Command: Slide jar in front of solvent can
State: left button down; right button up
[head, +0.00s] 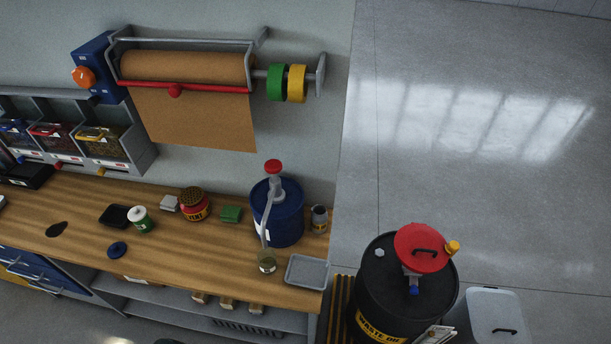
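A small clear glass jar (267,263) stands near the front edge, below the spout of the blue pump drum. A small dark container (319,219) with a light label stands right of the drum. Neither of my grippers is in view.
The blue drum (284,222) with a red-topped pump stands at the bench's right. Bare wood lies before the red can.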

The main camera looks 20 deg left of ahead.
aim_at(269, 269)
jog(key=u, duration=1.25)
